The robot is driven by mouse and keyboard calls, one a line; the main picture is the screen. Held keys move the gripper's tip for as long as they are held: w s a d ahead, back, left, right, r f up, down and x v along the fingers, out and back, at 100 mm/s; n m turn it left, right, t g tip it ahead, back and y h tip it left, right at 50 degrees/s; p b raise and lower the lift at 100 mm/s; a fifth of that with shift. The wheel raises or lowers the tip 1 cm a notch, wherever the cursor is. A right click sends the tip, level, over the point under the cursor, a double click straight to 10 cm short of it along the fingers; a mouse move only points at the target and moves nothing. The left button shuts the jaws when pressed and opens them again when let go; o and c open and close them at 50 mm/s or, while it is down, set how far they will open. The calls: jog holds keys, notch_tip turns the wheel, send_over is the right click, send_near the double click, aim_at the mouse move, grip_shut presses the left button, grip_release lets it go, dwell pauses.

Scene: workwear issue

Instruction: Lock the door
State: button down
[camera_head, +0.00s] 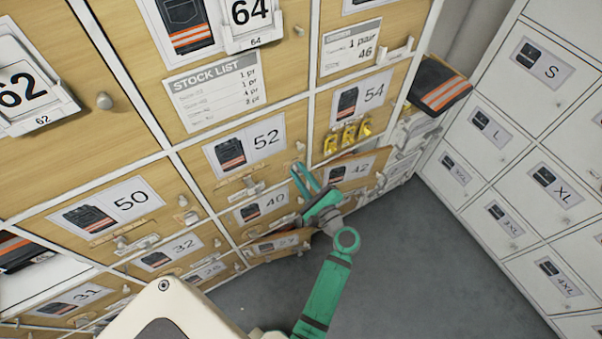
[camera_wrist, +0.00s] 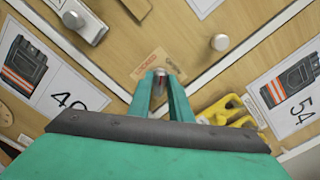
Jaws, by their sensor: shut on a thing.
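My gripper (camera_head: 303,176) is at the lower right corner of the wooden door marked 52 (camera_head: 221,165), above the door marked 40 (camera_head: 247,216). In the wrist view my teal fingertips (camera_wrist: 161,82) are closed together around a small metal lock knob (camera_wrist: 161,71). The fingers hide most of it, so its turn position cannot be told. A tan label (camera_wrist: 150,62) with small red print lies behind the fingertips. A round door knob (camera_wrist: 220,42) sits apart from the fingers.
Yellow hooks (camera_head: 347,135) hang below the 54 card (camera_head: 361,98), close to my gripper's right. The door marked 42 (camera_head: 334,170) stands tilted and looks ajar. A white locker bank (camera_head: 528,150) is at the right. Grey floor (camera_head: 400,270) is clear between.

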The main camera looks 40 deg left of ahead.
jog(key=n, duration=0.5)
jog(key=shift+f+n, duration=0.1)
jog(key=shift+n, duration=0.2)
jog(key=shift+f+n, duration=0.1)
jog(key=shift+n, duration=2.2)
jog(key=c, duration=1.8)
grip_release()
jog(key=shift+s, duration=0.15)
jog(key=v, duration=1)
jog(key=shift+s+d, duration=0.15)
jog(key=shift+d, duration=0.2)
